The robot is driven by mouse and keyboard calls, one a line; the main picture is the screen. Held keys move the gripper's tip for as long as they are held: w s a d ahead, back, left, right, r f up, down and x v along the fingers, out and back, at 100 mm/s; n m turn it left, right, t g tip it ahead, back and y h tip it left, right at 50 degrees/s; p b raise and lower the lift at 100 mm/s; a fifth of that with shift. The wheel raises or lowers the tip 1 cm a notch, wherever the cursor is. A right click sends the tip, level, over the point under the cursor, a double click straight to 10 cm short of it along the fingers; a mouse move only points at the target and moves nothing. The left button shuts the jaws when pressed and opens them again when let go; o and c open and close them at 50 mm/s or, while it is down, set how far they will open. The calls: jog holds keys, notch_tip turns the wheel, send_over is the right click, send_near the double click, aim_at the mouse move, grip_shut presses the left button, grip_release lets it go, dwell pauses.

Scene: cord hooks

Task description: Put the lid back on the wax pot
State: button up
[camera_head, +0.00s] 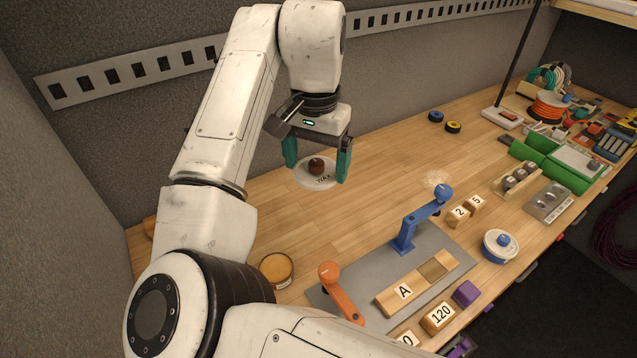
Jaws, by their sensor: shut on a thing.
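The wax pot (277,269) stands on the bench at the lower middle, near my arm's base. It is open at the top and shows an amber surface inside a dark rim. My gripper (317,174) points down behind and to the right of the pot, with teal fingers. It is shut on the lid (311,184), a pale round disc marked WAX with a brown knob, with one finger at each side. I cannot tell how high the lid is above the bench. My arm partly hides the bench at the left of the pot.
The bench between lid and blue lever is clear.

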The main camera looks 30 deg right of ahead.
jog(key=shift+a+f, duration=0.15)
jog(key=shift+a, duration=0.1)
jog(key=a+f+n, duration=0.3)
jog(key=a+f, duration=0.2)
jog(key=f, duration=0.3)
jog(key=a+f+n, duration=0.3)
jog(key=a+f, duration=0.2)
jog(key=f, duration=0.4)
jog(key=b, duration=0.5)
send_over(276, 269)
notch_tip(276, 269, down, 4)
jog(key=shift+r, duration=0.15)
jog(key=shift+f+b, duration=0.35)
jog(key=shift+f, duration=0.7)
jog(key=shift+p, duration=0.6)
jog(key=shift+f+p, duration=0.15)
jog(key=shift+p, duration=0.45)
dwell(0.6)
jog(key=o, duration=0.7)
jog(key=shift+o, duration=0.2)
